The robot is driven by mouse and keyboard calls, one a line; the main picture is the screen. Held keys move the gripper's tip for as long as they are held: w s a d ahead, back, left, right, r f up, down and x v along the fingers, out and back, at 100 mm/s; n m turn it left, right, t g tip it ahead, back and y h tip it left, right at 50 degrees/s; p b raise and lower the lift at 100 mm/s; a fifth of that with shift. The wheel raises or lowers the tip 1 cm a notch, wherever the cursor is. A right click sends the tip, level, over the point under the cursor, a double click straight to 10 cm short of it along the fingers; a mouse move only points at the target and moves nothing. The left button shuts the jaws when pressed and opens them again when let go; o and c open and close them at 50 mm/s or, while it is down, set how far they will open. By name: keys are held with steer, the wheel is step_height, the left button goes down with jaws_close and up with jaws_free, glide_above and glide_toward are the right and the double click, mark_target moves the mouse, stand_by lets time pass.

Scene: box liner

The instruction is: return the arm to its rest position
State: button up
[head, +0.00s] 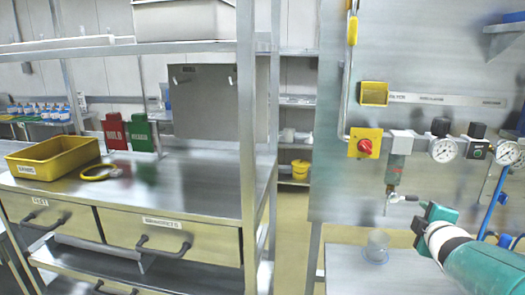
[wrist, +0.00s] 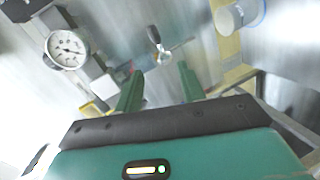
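My arm reaches in from the lower right of the head view, with a teal body and a white and black collar. My gripper (head: 427,220) is in front of the metal panel, close to a small tap (head: 395,198). In the wrist view my gripper (wrist: 160,84) has its two green fingers spread apart, with nothing seen between them. The tap (wrist: 160,47) shows beyond the fingertips, seemingly apart from them. Depth there is hard to judge.
A clear cup (head: 376,248) stands on the metal ledge (head: 345,272) below the tap. Gauges (head: 444,150), a red knob (head: 365,146) and a blue hose (head: 492,205) crowd the panel. A bench (head: 205,180) at left holds a yellow bin (head: 52,160).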

steer(key=s+a+f+m+g+y, duration=0.2)
steer(key=s+a+m, duration=0.4)
steer(key=a, duration=0.8)
steer(key=s+a+f+m+g+y, duration=0.3)
steer(key=s+a+m+g, duration=0.3)
steer(key=s+a, duration=0.7)
steer(key=shift+s+a+f, duration=0.3)
steer(key=shift+a+f, duration=0.25)
steer(key=shift+f, duration=0.25)
